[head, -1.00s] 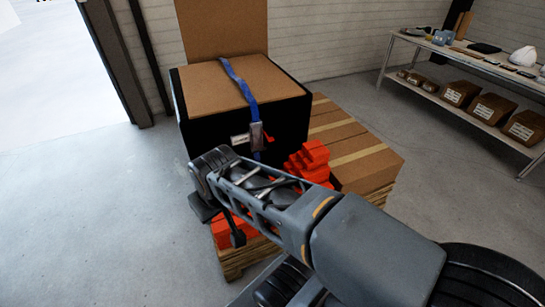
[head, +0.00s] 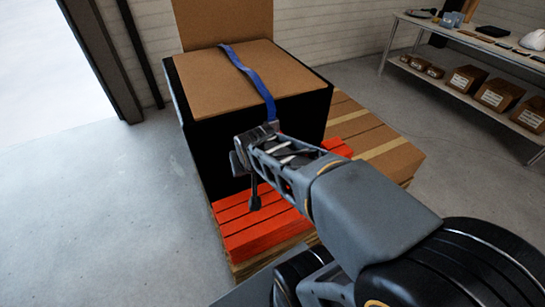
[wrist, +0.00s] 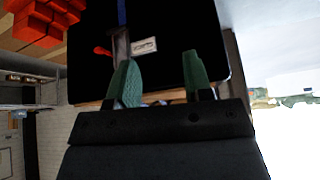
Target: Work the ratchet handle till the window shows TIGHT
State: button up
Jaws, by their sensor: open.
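A blue strap (head: 250,74) runs over the cardboard-topped black box (head: 205,150) and down its front. In the head view my arm hides the ratchet. The wrist view shows the grey ratchet (wrist: 121,46) on the strap (wrist: 121,12), with a red handle (wrist: 102,51) sticking out to its left. A small white label or window (wrist: 144,45) is beside the ratchet; its writing is too small to read. My gripper (wrist: 160,78) has green fingers, spread apart with nothing between them. The left finger overlaps the ratchet's lower end in the picture; I cannot tell if they touch.
Orange slatted pieces (head: 250,225) lie on the wooden pallet in front of the box, and cardboard cartons (head: 385,150) are to its right. A shelf table (head: 470,38) with boxes stands at the back right. The floor at left is clear.

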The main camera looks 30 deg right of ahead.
jog(key=w+d+f+m+t+h+b, duration=0.1)
jog(key=w+d+f+m+t+b, duration=0.3)
jog(key=d+f+b, duration=0.4)
jog(key=w+d+f+m+t+h+b, duration=0.2)
jog(key=w+d+f+m+t+b, duration=0.25)
jog(key=f, duration=0.45)
jog(key=s+d+f+m+t+y+b, duration=0.1)
jog(key=s+d+f+m+t+b, duration=0.1)
jog(key=d+f+m+t+b, duration=0.7)
jog(key=w+n+g+b, duration=0.1)
jog(key=w+g+b, duration=0.2)
jog(key=w, duration=1)
jog(key=shift+d+r+y+b, duration=0.4)
jog(key=shift+b, duration=0.4)
jog(key=shift+s, duration=0.1)
jog(key=shift+c, duration=0.4)
grip_shut()
